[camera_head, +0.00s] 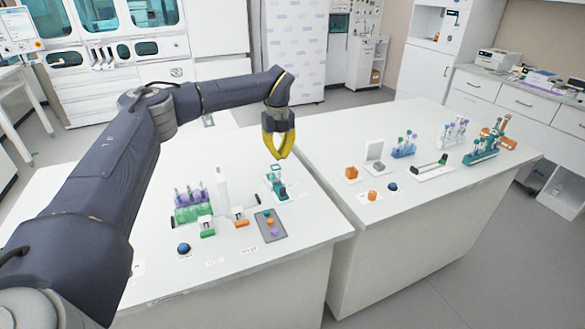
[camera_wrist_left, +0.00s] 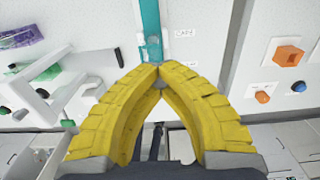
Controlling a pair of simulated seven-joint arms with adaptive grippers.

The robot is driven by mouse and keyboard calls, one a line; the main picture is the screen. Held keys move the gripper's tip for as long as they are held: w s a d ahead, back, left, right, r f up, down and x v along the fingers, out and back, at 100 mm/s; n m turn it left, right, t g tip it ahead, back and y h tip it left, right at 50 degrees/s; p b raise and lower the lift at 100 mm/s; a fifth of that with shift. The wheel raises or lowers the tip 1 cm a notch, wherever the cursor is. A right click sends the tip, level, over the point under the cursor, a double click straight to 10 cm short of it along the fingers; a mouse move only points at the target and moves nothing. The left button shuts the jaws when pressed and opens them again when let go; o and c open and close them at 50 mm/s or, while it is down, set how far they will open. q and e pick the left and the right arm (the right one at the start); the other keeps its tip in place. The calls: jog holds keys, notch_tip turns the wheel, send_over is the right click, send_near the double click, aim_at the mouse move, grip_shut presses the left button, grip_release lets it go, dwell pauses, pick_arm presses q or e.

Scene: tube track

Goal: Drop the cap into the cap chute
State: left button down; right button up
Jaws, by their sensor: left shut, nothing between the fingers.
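My left gripper (camera_head: 281,157) has yellow fingers with their tips together and nothing between them. It is above the back of the left table, over a teal-and-clear chute (camera_head: 276,182). The wrist view shows the shut fingertips (camera_wrist_left: 160,68) at the near end of this teal chute (camera_wrist_left: 150,22), beside a label (camera_wrist_left: 185,33) that appears to read CAPS. No cap shows in the gripper. I cannot tell whether a cap is inside the chute, since the fingers partly hide its near end. My right gripper is not in view.
A rack of purple-capped tubes (camera_head: 190,206), a white upright stand (camera_head: 222,190) and a grey plate with coloured round pieces (camera_head: 265,236) stand near the chute. A gap separates the right table, which holds an orange block (camera_head: 351,173) and tube racks (camera_head: 404,150).

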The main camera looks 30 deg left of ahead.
pick_arm(q)
jog(key=shift+s+a+f, duration=0.1)
jog(key=shift+a+f, duration=0.15)
jog(key=shift+f, duration=0.4)
jog(key=shift+a+f, duration=0.2)
jog(key=shift+f, duration=0.5)
jog(key=shift+s+a+f, duration=0.1)
jog(key=shift+a+f, duration=0.15)
jog(key=shift+f, duration=0.4)
jog(key=shift+f, duration=0.15)
dwell(0.5)
jog(key=c, duration=1.5)
grip_release()
notch_tip(320, 180, up, 12)
jog(key=shift+r, duration=0.1)
dwell(0.4)
